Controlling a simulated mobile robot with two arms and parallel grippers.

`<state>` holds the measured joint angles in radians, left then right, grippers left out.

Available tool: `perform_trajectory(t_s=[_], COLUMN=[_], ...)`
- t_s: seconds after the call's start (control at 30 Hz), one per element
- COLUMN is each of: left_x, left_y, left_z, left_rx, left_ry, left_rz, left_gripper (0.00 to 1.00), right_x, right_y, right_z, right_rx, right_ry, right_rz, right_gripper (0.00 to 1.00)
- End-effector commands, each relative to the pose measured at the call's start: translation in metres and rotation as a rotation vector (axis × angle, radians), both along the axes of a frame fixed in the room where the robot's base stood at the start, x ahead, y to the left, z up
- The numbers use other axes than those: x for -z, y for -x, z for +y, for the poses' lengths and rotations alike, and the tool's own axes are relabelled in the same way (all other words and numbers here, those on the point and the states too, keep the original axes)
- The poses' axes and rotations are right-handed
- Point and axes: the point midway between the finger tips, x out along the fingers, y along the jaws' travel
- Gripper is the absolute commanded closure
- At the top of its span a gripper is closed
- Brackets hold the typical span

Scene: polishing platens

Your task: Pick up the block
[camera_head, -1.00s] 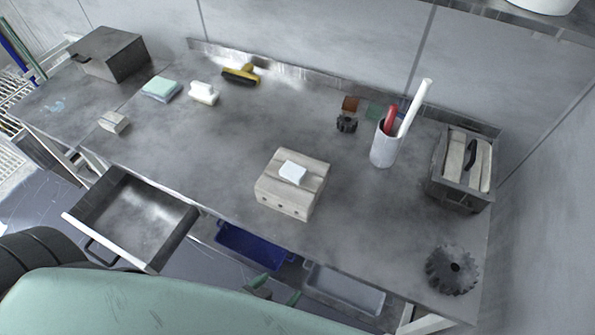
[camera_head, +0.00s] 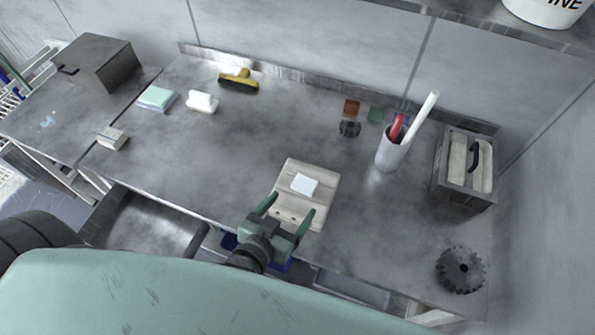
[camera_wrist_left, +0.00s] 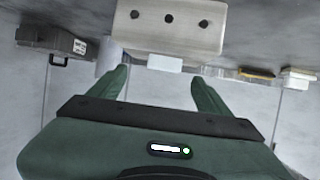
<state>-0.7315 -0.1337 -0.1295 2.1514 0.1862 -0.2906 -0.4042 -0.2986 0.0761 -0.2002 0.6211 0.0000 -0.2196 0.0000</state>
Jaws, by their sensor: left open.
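A pale wooden block (camera_head: 322,182) with holes in its front face sits near the table's front edge. A small white block (camera_head: 304,184) lies flat on top of it. My left gripper (camera_head: 288,208) is open and empty, its green fingers overlapping the near side of the wooden block in the head view. In the left wrist view, which looks upside down, the wooden block (camera_wrist_left: 170,27) and the white block (camera_wrist_left: 164,63) lie ahead of the open fingers (camera_wrist_left: 163,90), with the white block between their lines. My right gripper is not in view.
A small whitish block (camera_head: 112,139), a teal sponge (camera_head: 156,98), a white brush (camera_head: 202,102) and a yellow brush (camera_head: 238,80) lie to the left. A white cup (camera_head: 389,155), a metal holder (camera_head: 463,185) and a gear (camera_head: 460,270) stand right. An open drawer (camera_head: 150,222) juts out in front.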

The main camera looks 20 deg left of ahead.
Motion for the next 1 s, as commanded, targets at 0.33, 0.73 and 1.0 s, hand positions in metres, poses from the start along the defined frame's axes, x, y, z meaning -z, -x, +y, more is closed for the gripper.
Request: perform_trajectory(t_s=[0.33,0.73,1.0], left_x=[0.004,0.025,0.025], left_y=[-0.035,-0.075,-0.075], left_z=[-0.003,-0.003,-0.003], left_rx=[0.002,0.000,0.000], left_ry=[0.001,0.001,0.001], left_rz=[-0.018,-0.016,-0.015], left_gripper=[0.22,0.22,0.44], right_x=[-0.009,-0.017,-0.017], right_y=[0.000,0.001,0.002], right_z=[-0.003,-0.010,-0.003], right_rx=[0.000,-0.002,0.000], right_ry=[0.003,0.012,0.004], right_rz=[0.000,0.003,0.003], right_gripper=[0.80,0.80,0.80])
